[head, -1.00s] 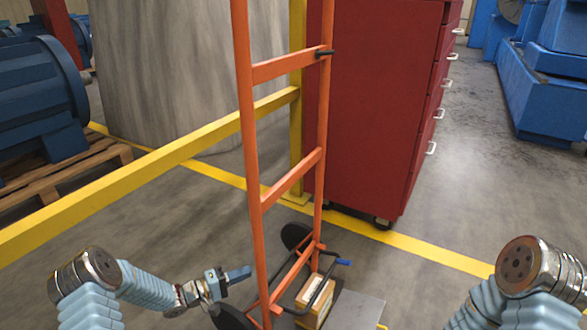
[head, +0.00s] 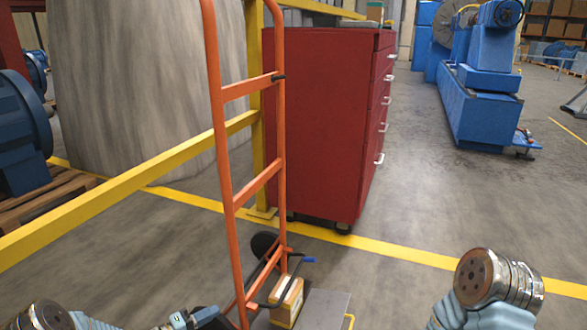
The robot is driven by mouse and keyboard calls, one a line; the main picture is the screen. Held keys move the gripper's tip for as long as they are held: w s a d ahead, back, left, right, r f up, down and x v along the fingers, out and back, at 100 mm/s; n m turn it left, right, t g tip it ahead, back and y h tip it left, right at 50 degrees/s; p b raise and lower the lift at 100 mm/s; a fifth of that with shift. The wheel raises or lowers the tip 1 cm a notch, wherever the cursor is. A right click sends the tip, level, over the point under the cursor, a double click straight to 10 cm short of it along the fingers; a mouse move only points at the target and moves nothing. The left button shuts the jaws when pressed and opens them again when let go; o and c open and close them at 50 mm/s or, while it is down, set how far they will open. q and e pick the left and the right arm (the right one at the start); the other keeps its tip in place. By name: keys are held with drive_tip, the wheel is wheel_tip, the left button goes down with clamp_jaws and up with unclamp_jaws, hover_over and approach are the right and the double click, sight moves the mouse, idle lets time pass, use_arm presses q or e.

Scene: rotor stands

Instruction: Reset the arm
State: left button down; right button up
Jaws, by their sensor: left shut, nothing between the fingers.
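My left gripper (head: 203,317) is low in the head view, at the bottom edge, just left of the orange hand truck (head: 233,199). It is shut and holds nothing. My left arm is mostly cut off by the bottom edge. My right arm shows only as a metal joint and light blue sleeve at the lower right; its gripper is out of view. The hand truck stands upright, with a cardboard box (head: 287,302) on its grey toe plate (head: 318,309).
A red drawer cabinet (head: 318,120) on casters stands behind the hand truck. A yellow rail (head: 130,187) crosses the left side. A large blue machine (head: 480,105) stands at the back right. The floor at right centre is clear.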

use_arm(q)
drive_tip(key=s+d+f+m+g+y+p, duration=0.2)
drive_tip(key=s+d+f+g+y+p, duration=0.15)
drive_tip(key=s+d+y+p, duration=0.5)
drive_tip(key=s+d+m+g, duration=0.1)
drive_tip(key=s+d+g, duration=0.1)
drive_tip(key=s, duration=0.7)
drive_tip(key=s+d+r+m+g, duration=0.1)
drive_tip(key=s+g, duration=0.4)
drive_tip(key=s, duration=0.5)
drive_tip(key=shift+s+d+m+y+b, duration=0.15)
drive_tip(key=shift+d+m+y+b, duration=0.25)
drive_tip(key=shift+m, duration=0.3)
use_arm(e)
wheel_tip(320, 180, up, 8)
drive_tip(key=a, duration=0.1)
drive_tip(key=shift+f, duration=0.15)
drive_tip(key=shift+c, duration=0.4)
